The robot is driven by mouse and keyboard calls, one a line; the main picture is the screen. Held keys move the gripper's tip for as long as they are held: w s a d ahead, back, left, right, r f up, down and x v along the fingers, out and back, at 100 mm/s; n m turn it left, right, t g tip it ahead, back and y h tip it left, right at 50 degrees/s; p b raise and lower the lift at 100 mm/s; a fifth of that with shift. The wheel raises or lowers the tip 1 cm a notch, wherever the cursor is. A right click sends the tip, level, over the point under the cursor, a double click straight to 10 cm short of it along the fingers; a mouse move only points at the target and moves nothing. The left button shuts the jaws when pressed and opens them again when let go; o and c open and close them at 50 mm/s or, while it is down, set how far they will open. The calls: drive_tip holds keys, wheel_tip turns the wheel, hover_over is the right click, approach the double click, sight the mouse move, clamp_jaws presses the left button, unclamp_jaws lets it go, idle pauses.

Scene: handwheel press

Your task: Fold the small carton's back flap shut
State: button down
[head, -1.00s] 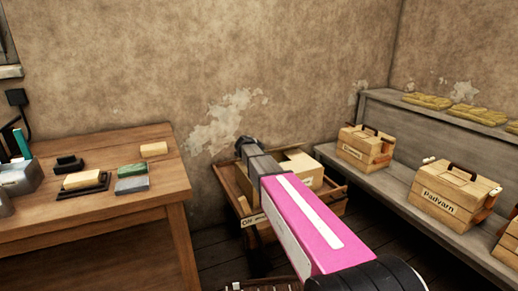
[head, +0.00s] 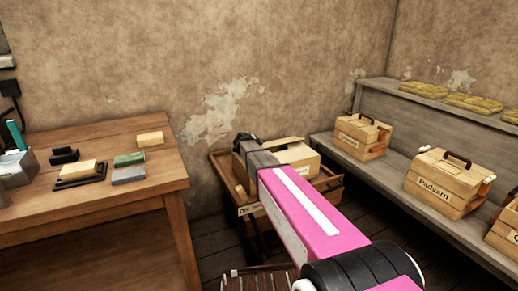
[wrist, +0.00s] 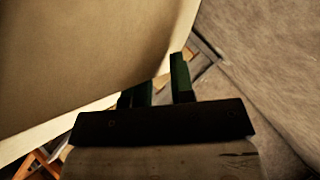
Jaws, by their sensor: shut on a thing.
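The small carton (head: 299,160) is pale tan and sits in a low wooden crate at the foot of the wall in the head view. My pink and grey arm covers its left side. In the wrist view a large tan carton panel (wrist: 80,55) fills the upper left, and its edge runs to my green fingers. My gripper (wrist: 160,88) is shut on the carton's flap at the panel's corner, though the exact grip is dim. In the head view the fingertips are hidden behind the dark wrist, and I cannot tell the back flap's angle.
The wooden crate (head: 329,184) holds the carton. A wooden table (head: 135,200) with several small blocks stands left. A grey bench (head: 385,174) with labelled wooden boxes (head: 440,185) runs along the right. The plaster wall is close behind the crate. Dark floor shows between crate and bench.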

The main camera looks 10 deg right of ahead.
drive_tip(key=c, duration=1.3)
unclamp_jaws()
drive_tip(key=shift+w+f, duration=0.1)
drive_tip(key=shift+f, duration=0.05)
drive_tip(key=v, duration=1.1)
drive_tip(key=shift+d, duration=0.1)
